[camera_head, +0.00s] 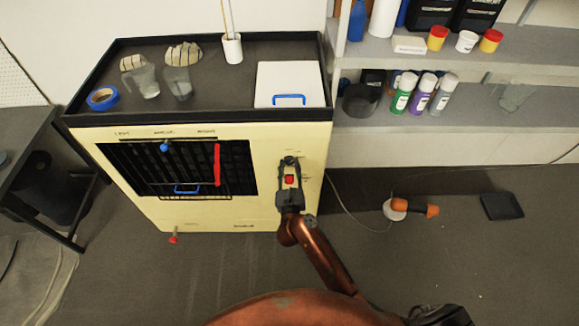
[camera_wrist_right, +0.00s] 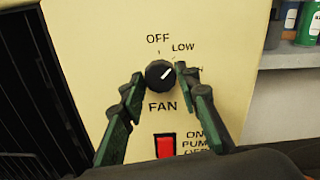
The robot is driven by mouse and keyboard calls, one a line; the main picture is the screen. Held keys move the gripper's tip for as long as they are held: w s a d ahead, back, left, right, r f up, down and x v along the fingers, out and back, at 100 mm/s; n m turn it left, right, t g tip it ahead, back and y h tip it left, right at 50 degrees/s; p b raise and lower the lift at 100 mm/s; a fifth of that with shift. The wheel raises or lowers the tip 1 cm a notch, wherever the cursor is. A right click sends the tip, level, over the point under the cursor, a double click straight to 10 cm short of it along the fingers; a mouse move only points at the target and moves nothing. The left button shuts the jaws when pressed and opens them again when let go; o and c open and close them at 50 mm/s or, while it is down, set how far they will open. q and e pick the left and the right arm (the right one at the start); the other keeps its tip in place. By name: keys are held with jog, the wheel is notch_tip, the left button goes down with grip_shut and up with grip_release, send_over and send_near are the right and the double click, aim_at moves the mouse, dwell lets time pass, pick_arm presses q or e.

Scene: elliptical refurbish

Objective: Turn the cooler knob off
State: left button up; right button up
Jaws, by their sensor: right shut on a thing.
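The cooler (camera_head: 262,140) is a cream cabinet with a dark top, standing in the middle of the head view. Its black fan knob (camera_wrist_right: 160,74) shows in the right wrist view below the words OFF and LOW. The white mark on the knob points up and right, toward LOW. My right gripper (camera_head: 290,170) is at the cooler's front panel. In the right wrist view its green fingers (camera_wrist_right: 160,82) close on the knob from both sides. A red switch (camera_wrist_right: 165,146) marked for the pump sits below the knob. My left gripper is not in view.
A dark grille (camera_head: 130,165) with a red strip and a blue handle is left of the knob panel. Gloves (camera_head: 183,54), blue tape (camera_head: 103,98) and a white lid (camera_head: 290,78) lie on the cooler top. Shelves (camera_head: 500,115) with spray cans stand to the right.

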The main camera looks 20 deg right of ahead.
jog(key=shift+r+n+p, duration=0.1)
jog(key=shift+n+p, duration=0.2)
jog(key=shift+p, duration=0.25)
jog(key=n+p, duration=0.5)
jog(key=p, duration=0.2)
jog(key=shift+n+p, duration=0.4)
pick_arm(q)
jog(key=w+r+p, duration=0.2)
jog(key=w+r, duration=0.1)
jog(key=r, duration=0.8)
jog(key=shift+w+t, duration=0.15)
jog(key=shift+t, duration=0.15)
pick_arm(e)
jog(key=shift+n, duration=1.3)
jog(key=shift+f, duration=0.25)
jog(key=o, duration=1.1)
jog(key=shift+o, duration=0.2)
jog(key=shift+r, duration=0.2)
notch_tip(320, 180, up, 8)
jog(key=shift+d+r, duration=0.1)
jog(key=shift+r, duration=0.1)
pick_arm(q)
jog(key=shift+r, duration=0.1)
pick_arm(e)
jog(key=shift+r, duration=0.7)
